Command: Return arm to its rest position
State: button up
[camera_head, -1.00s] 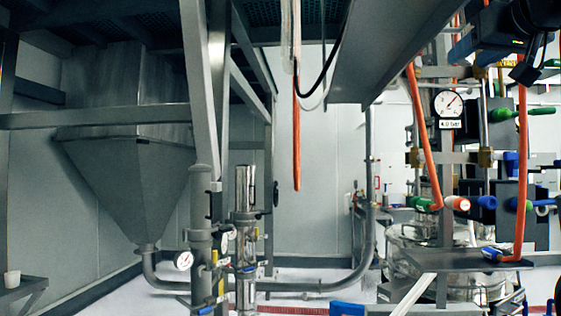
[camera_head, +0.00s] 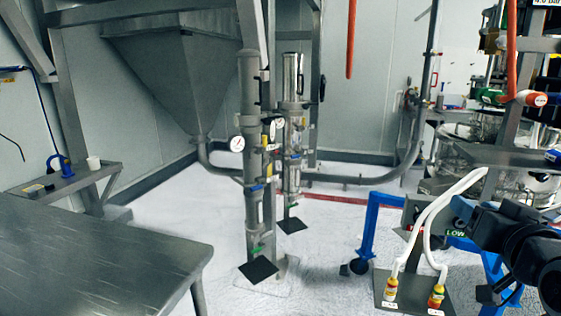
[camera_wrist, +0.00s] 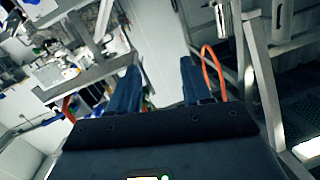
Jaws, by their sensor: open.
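My gripper (camera_wrist: 158,85) shows in the wrist view with its two dark blue fingers spread apart. Nothing sits between the fingers; the pale wall and floor show behind the gap. In the head view, dark links of my arm (camera_head: 530,248) reach in from the right edge, low in the picture.
A grey table (camera_head: 90,262) fills the lower left. A side shelf (camera_head: 62,186) holds a white cup (camera_head: 93,163). A blue frame (camera_head: 369,225) with white hoses (camera_head: 425,220) stands near my arm. White floor lies between.

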jog(key=s+a+f+n+g, duration=0.1)
jog(key=s+a+f, duration=0.3)
jog(key=s+f, duration=0.6)
jog(key=s+a+f, duration=0.5)
jog(key=s+f, duration=0.3)
jog(key=s, duration=0.3)
jog(key=s+a+r+n+y, duration=0.1)
jog(key=s, duration=1.1)
jog(key=s+a+n+y, duration=0.1)
jog(key=s+a, duration=0.1)
jog(key=s, duration=0.9)
jog(key=shift+s+a+r+n+g, duration=0.2)
jog(key=shift+s+r+n+g, duration=0.1)
jog(key=shift+s+r+g, duration=0.1)
